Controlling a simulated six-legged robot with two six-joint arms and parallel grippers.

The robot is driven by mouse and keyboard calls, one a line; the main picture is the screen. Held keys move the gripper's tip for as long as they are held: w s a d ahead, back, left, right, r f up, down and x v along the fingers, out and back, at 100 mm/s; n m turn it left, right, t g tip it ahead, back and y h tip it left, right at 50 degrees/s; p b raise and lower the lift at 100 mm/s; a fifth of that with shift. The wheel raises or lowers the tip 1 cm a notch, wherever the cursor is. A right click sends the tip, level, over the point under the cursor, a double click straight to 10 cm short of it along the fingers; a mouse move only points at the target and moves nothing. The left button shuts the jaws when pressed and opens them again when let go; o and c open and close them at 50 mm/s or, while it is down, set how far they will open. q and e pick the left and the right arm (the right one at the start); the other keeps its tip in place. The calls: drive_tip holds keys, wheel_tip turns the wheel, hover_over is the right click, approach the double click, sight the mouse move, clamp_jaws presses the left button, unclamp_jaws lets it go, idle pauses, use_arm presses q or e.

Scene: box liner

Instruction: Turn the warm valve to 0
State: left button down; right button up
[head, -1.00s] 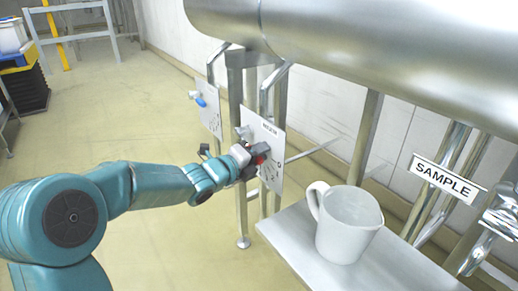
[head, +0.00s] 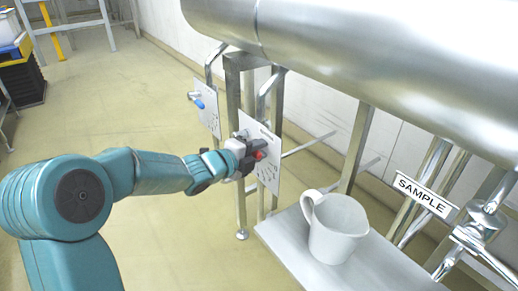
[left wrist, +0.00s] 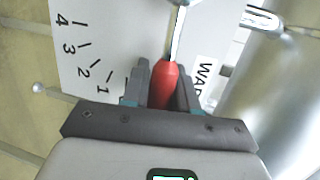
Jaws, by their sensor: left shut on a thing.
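The warm valve's red-gripped lever (left wrist: 168,78) shows between my left gripper's fingers (left wrist: 165,88) in the left wrist view. The fingers are shut on the red grip, and the bare metal of the lever runs up to its pivot. The white dial plate (left wrist: 120,45) behind it shows marks 1 to 4, all left of the lever; 1 is nearest. No 0 mark is visible. Part of the "WAR" label is to the right. In the head view my left gripper (head: 249,157) is at the dial plate (head: 269,180), with the red grip (head: 261,155) at its tips. My right gripper is out of view.
A second plate (head: 207,118) with a blue-handled valve (head: 198,102) stands farther back. A white jug (head: 335,230) stands on the metal shelf (head: 290,235) at right, near a "SAMPLE" sign (head: 425,195). A large steel pipe runs above.

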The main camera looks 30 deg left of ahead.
use_arm(q)
drive_tip(key=shift+a+r, duration=0.1)
drive_tip(key=shift+r, duration=0.05)
drive_tip(key=c, duration=1)
unclamp_jaws()
drive_tip(key=p+v, duration=0.2)
drive_tip(key=v, duration=1.4)
drive_tip(key=shift+s+p, duration=0.15)
drive_tip(key=shift+p, duration=0.15)
